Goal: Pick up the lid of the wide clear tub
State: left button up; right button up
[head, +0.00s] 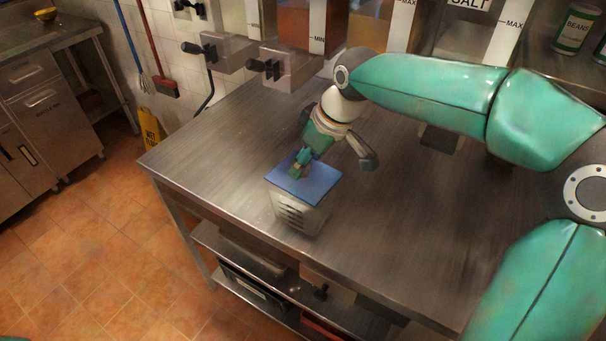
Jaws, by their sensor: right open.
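A whitish tub (297,215) with dark slots on its front stands near the front edge of the steel counter. A flat blue lid (317,187) lies on top of it. I cannot tell whether the tub's walls are clear. My right gripper (336,168) is open and points down at the lid's back part. One finger is over the lid's back left part and hides some of it; the other is spread out past its back right corner. Whether the finger touches the lid is unclear. My left gripper is not in view.
The steel counter (205,150) is bare left of the tub. Dispensers with dark knobs (264,67) line the back. Cans (573,32) stand at the far right. A shelf (225,243) runs below the counter. My right arm covers much of the counter's right side.

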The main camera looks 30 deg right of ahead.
jog(key=shift+x, duration=0.95)
jog(key=shift+c, duration=0.2)
jog(key=shift+r, duration=0.1)
grip_shut()
